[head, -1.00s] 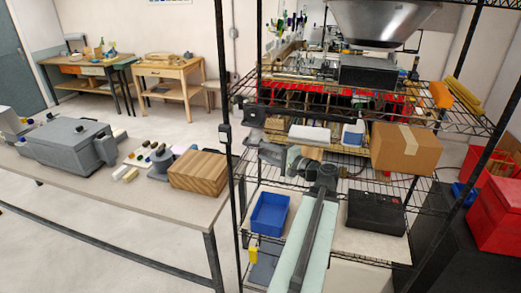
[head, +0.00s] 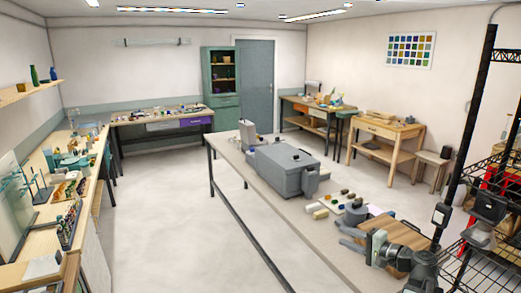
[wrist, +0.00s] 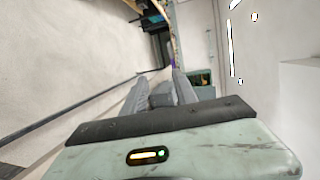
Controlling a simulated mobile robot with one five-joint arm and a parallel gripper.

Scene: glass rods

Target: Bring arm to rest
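My gripper (head: 353,232) shows at the lower right of the head view, in front of the near end of the long table (head: 285,215). In the wrist view my gripper (wrist: 159,78) has its two grey fingers apart, and I see nothing held between them. A grey shape shows between the fingers, seemingly beyond them; I cannot tell for sure what it is. My arm covers part of a striped wooden block (head: 402,232) on the table.
A grey lidded box (head: 285,165) and several small items stand on the long table. A black wire rack (head: 460,180) rises close at the right. A workbench (head: 65,190) runs along the left. The floor (head: 170,210) between is clear.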

